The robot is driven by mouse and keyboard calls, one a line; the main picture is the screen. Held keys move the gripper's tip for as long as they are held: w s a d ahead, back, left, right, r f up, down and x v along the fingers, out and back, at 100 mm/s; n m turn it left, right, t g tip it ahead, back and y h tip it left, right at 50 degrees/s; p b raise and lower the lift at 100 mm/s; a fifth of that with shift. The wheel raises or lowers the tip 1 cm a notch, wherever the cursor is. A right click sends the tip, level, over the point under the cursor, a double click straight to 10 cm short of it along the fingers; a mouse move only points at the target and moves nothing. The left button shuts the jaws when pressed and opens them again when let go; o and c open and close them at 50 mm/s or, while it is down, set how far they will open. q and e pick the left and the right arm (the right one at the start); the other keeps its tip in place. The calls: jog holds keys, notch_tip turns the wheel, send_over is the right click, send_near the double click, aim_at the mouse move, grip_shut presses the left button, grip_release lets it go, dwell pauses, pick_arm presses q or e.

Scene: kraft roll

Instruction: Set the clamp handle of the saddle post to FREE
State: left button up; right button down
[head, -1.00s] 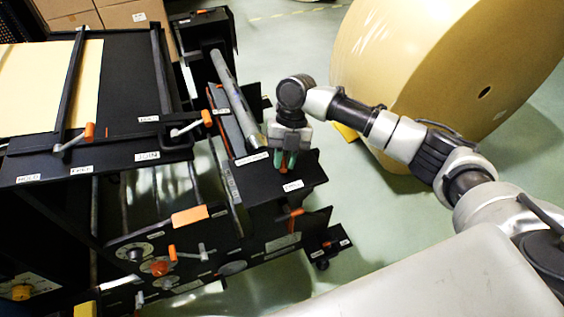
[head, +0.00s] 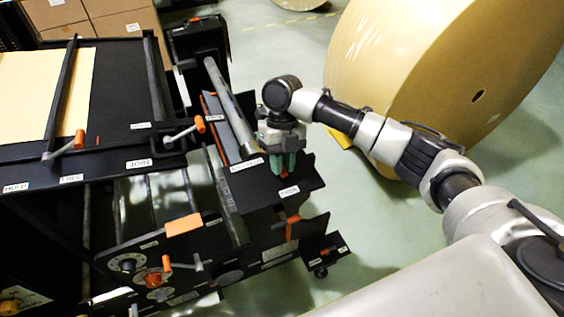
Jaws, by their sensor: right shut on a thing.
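The saddle post has a black top plate (head: 262,195) at the near end of a grey bar (head: 230,105). A white label that seems to read FREE (head: 289,192) sits near its front edge. A second label (head: 246,165), too small to read, lies towards its left back. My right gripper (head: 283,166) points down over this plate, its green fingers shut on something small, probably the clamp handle. The fingers cover the handle, so its setting cannot be told. My left gripper is not in view.
A big kraft roll (head: 420,60) stands at the right behind my right arm. At the left is a black table (head: 115,100) with orange-tipped levers (head: 186,132). Below is a panel with knobs (head: 152,278). Green floor (head: 380,235) is open at the right.

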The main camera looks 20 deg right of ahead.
jog(key=shift+r, duration=0.1)
jog(key=c, duration=1)
grip_release()
jog(key=shift+c, duration=0.2)
jog(key=b+v, duration=0.1)
jog(key=v, duration=0.9)
jog(key=shift+w+r, duration=0.2)
jog(key=shift+r, duration=0.05)
jog(key=shift+d+r, duration=0.1)
jog(key=shift+d, duration=0.1)
